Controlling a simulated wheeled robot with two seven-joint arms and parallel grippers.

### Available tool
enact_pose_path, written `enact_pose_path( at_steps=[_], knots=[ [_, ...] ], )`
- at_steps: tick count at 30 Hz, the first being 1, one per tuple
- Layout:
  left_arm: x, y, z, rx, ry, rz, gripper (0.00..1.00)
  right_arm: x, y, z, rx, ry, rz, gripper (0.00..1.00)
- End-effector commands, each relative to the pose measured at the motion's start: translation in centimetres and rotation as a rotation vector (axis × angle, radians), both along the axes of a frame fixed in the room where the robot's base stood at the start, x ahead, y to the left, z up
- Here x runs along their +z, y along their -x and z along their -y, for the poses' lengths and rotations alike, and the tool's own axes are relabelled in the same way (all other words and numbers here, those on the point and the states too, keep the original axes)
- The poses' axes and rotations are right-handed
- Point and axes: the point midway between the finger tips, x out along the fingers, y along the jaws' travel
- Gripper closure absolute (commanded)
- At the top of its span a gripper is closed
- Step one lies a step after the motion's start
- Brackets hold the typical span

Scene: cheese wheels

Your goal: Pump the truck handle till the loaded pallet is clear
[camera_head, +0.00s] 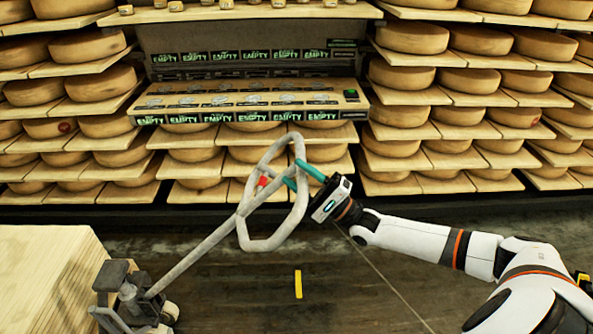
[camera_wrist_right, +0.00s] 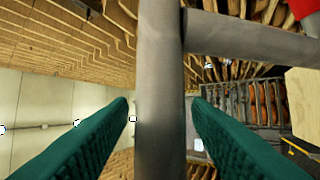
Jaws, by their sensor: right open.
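The pallet truck (camera_head: 130,300) stands at the lower left, and its grey shaft (camera_head: 200,250) slopes up to the right to a looped handle (camera_head: 265,243). A small red part (camera_head: 263,182) shows inside the loop. My right gripper (camera_head: 291,172) is open at the right side of the loop, its teal fingers crossing the bar. In the right wrist view, a grey handle bar (camera_wrist_right: 160,60) runs between the two spread fingers of the gripper (camera_wrist_right: 160,105), with a gap showing at each side. A pale wooden load (camera_head: 45,280) is beside the truck; the pallet's underside is out of view. My left gripper is not in view.
Shelves of cheese wheels (camera_head: 410,37) fill the back wall. A box-like unit with several "EMPTY" labels (camera_head: 250,105) sits in the middle of them. The dark floor has a yellow mark (camera_head: 298,284) and is clear around it.

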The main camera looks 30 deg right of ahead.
Motion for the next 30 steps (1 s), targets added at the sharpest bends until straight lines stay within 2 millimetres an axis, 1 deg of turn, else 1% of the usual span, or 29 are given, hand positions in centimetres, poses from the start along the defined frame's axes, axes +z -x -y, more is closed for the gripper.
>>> enact_pose_path(
  at_steps=[4, 12, 13, 14, 15, 21, 26, 30],
  knots=[
    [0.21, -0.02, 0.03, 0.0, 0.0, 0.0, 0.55, 0.52, -0.7, -0.42, 0.0, -0.001, 0.001, 0.55],
    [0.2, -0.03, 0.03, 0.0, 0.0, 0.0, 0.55, 0.5, -0.8, -0.49, 0.0, 0.0, 0.0, 0.55],
    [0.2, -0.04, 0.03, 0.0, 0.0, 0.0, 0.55, 0.51, -0.79, -0.49, 0.0, 0.0, 0.0, 0.57],
    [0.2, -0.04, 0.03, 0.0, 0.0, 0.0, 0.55, 0.51, -0.79, -0.49, 0.0, 0.0, 0.0, 0.62],
    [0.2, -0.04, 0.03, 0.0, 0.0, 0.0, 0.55, 0.51, -0.79, -0.49, 0.0, 0.0, 0.0, 0.68],
    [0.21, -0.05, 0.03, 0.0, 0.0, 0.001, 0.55, 0.5, -0.78, -0.5, 0.0, 0.0, 0.0, 1.0],
    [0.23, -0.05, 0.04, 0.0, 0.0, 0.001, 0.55, 0.52, -0.77, -0.5, 0.0, 0.001, -0.001, 1.0],
    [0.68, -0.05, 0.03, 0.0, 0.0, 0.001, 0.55, 1.11, -1.0, -0.9, 0.0, 0.006, -0.002, 1.0]
  ],
)
